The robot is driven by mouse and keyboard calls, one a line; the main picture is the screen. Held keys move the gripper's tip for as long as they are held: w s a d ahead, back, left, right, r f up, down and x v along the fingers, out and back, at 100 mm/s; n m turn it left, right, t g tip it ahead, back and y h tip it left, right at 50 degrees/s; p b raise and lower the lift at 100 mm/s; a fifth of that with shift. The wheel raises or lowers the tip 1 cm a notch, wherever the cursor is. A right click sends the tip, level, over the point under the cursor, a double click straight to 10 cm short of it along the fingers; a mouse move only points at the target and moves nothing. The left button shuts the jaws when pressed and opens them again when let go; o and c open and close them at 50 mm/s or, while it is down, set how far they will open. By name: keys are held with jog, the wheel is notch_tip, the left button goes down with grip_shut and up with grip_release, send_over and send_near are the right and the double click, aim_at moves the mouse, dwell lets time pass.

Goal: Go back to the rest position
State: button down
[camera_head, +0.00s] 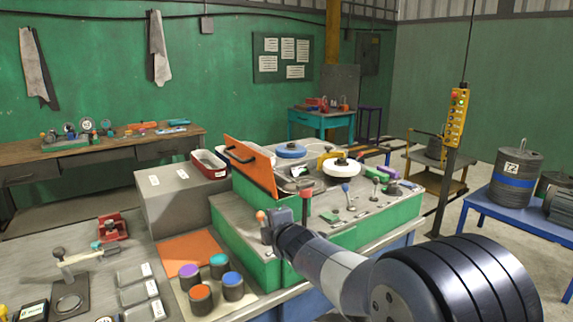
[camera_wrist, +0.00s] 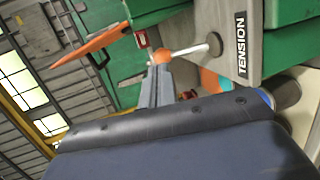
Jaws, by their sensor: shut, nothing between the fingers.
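My gripper (camera_head: 276,222) is at the near left corner of the green machine (camera_head: 243,241), at the end of my outstretched arm. In the wrist view its narrow grey fingers (camera_wrist: 157,74) are together with nothing held. A lever with an orange knob (camera_wrist: 162,56) lies just beyond the fingertips; whether they touch cannot be told. The orange knob (camera_head: 261,216) also shows in the head view, just left of my gripper. A TENSION label (camera_wrist: 241,46) is on the grey panel beside the lever's base.
An upright orange panel (camera_head: 250,166) stands behind my gripper on the machine. Several capped cylinders (camera_head: 201,298) stand on the near bench to the left. A yellow pendant (camera_head: 456,117) hangs at right above open floor. A blue table (camera_head: 513,212) holds drums.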

jog(key=shift+s+d+f+t+b, duration=0.15)
jog(key=shift+f+b, duration=0.1)
jog(key=shift+b, duration=0.4)
jog(key=shift+s+f+t+b, duration=0.15)
jog(key=shift+f+b, duration=0.1)
jog(key=shift+b, duration=0.35)
jog(key=t+b, duration=0.1)
jog(key=b, duration=0.2)
jog(key=s+d+f+t+y+b, duration=0.1)
jog(key=b, duration=0.2)
jog(key=t+b, duration=0.1)
jog(key=b, duration=0.3)
jog(key=shift+s+d+f+m+y, duration=0.15)
jog(key=shift+s+f+m+y, duration=0.15)
jog(key=shift+s+m, duration=0.1)
jog(key=shift+d+r, duration=0.15)
